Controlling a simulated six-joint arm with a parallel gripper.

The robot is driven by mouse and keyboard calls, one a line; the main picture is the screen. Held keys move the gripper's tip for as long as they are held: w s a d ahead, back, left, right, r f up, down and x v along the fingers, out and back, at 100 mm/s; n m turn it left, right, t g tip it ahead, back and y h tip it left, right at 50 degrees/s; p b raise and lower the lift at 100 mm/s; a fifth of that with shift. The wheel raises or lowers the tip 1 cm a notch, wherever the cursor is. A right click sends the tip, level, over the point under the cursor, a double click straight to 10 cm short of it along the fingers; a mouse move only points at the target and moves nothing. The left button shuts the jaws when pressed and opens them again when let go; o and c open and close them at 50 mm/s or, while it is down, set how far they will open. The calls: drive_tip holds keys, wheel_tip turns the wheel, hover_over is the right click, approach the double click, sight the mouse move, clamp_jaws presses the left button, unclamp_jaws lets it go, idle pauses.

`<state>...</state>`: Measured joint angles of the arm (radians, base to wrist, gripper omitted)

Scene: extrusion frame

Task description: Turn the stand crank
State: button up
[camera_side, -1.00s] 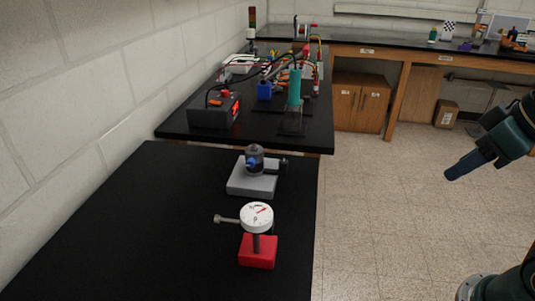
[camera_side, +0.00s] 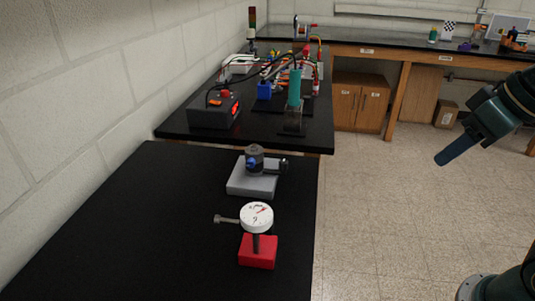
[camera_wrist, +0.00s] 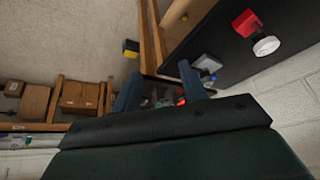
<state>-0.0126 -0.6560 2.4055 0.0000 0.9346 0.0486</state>
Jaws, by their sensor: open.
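A grey block (camera_side: 252,185) on the black bench carries a dark round body (camera_side: 255,155) with a blue knob (camera_side: 250,163) and a black knob (camera_side: 283,165) at its right. Nearer, a red block (camera_side: 258,252) holds a white dial gauge (camera_side: 257,217) with a rod (camera_side: 225,219) to its left. I cannot tell which part is the stand crank. My gripper (camera_side: 440,160) is to the right of the bench, over the floor, apart from everything. In the wrist view its two fingers (camera_wrist: 160,85) are spread and empty; the red block (camera_wrist: 246,22) and grey block (camera_wrist: 207,63) show beyond.
A second black bench behind holds a dark box with a red display (camera_side: 214,112), a teal cylinder (camera_side: 294,86) and cables. A far counter (camera_side: 400,50) with wooden cabinets lines the back. The left half of the near bench and the floor are clear.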

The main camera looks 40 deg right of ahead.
drive_tip(key=w+a+r+m+g, duration=0.1)
drive_tip(key=w+r, duration=0.3)
drive_tip(key=w, duration=0.5)
drive_tip(key=m+g, duration=0.4)
drive_tip(key=m, duration=0.1)
hover_over(284, 161)
wheel_tip(284, 161, down, 8)
drive_tip(key=shift+a+f, duration=0.1)
wheel_tip(284, 161, down, 14)
drive_tip(key=shift+r, duration=0.2)
clamp_jaws()
